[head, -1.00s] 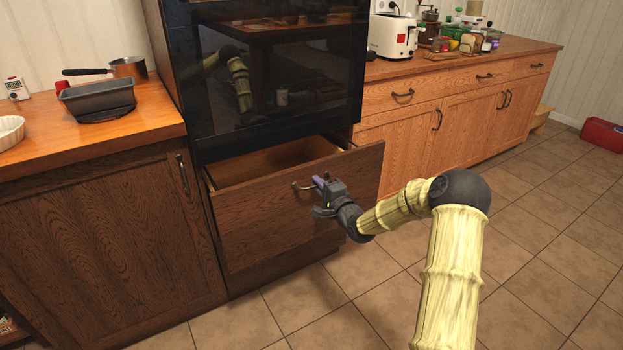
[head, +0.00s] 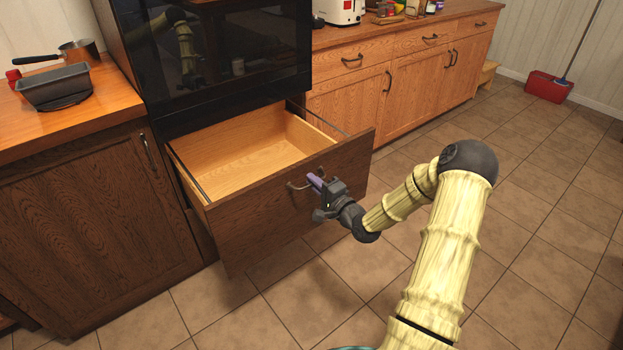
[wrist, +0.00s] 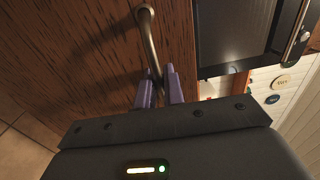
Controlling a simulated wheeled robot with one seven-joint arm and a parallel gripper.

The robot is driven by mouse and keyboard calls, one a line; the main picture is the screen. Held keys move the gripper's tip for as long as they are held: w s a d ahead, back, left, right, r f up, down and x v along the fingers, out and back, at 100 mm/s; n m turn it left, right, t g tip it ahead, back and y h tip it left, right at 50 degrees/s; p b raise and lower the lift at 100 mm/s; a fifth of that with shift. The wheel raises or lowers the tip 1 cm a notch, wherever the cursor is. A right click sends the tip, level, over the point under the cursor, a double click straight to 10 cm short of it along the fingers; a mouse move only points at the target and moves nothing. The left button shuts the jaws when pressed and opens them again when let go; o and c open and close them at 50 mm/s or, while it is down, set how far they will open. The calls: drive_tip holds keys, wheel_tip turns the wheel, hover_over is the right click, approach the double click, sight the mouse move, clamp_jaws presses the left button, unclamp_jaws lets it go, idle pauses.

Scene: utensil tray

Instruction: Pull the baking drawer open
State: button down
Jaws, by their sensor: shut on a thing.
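The baking drawer (head: 262,215) is a dark wood drawer under the black oven. It stands well out from the cabinet, and its pale wooden inside (head: 240,155) looks empty. Its curved metal handle (head: 298,186) is on the front panel. My gripper (head: 316,183) is at the handle, with its purple fingers shut on it. In the wrist view the handle (wrist: 148,35) runs down between the two purple fingers (wrist: 159,88), and the drawer front (wrist: 90,60) fills the left side. The exact grip contact is partly hidden by the gripper body.
The black oven (head: 220,60) is above the drawer. A dark cabinet (head: 85,220) with a loaf pan (head: 55,88) on its counter is at the left. Lighter cabinets (head: 405,85) run back to the right. The tiled floor (head: 540,200) is clear around my arm.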

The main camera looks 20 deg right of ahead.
drive_tip(key=shift+a, duration=0.15)
drive_tip(key=c, duration=1.6)
unclamp_jaws()
drive_tip(key=shift+w, duration=0.1)
drive_tip(key=p+v, duration=0.2)
drive_tip(key=v, duration=1.5)
drive_tip(key=shift+s+f, duration=0.15)
drive_tip(key=shift+s, duration=0.1)
